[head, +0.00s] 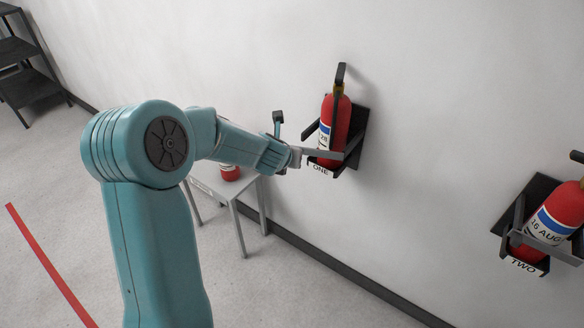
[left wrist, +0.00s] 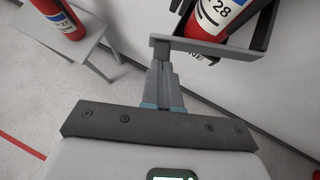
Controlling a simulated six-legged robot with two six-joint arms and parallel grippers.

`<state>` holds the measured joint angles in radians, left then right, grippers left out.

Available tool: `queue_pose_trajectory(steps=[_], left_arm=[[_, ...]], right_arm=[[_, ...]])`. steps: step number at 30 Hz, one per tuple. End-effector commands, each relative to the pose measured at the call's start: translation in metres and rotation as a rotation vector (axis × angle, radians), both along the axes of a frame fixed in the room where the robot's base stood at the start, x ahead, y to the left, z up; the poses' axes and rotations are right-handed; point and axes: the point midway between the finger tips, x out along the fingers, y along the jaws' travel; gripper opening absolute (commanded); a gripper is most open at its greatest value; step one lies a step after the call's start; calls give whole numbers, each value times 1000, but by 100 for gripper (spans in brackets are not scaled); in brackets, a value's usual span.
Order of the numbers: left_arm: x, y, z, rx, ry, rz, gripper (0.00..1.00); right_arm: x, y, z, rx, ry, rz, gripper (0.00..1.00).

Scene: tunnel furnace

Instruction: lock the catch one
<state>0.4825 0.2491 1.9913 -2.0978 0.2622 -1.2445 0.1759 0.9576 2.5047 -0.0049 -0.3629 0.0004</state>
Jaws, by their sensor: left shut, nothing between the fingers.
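Bracket ONE (head: 353,150) is black, fixed to the wall, and holds a red fire extinguisher (head: 341,115) upright. Its catch is a grey bar (head: 325,155) that lies across the front of the extinguisher, low down. In the left wrist view the bar (left wrist: 215,48) spans the front of the bracket, with the extinguisher (left wrist: 208,22) behind it. My left gripper (head: 297,157) is shut and empty at the bar's left end. In the left wrist view its fingers (left wrist: 162,62) reach that end; I cannot tell whether they touch. My right gripper is not in view.
Bracket TWO (head: 507,222) with another extinguisher (head: 562,212) is on the wall at the right. A grey table (head: 235,190) with a third extinguisher (head: 229,172) stands below my left arm. A dark shelf (head: 28,85) is far left. Floor is open around a red line (head: 45,262).

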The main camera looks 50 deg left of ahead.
Motion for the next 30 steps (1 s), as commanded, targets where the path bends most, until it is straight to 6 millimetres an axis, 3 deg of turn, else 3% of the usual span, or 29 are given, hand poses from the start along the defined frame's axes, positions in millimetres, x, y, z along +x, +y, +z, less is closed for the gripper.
queue_pose_trajectory(steps=[12, 30], left_arm=[[33, 34, 1, -2, 0, 9, 0], [44, 44, 1, 1, -2, 7, 0]], right_arm=[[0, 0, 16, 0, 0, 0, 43], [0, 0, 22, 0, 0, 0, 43]])
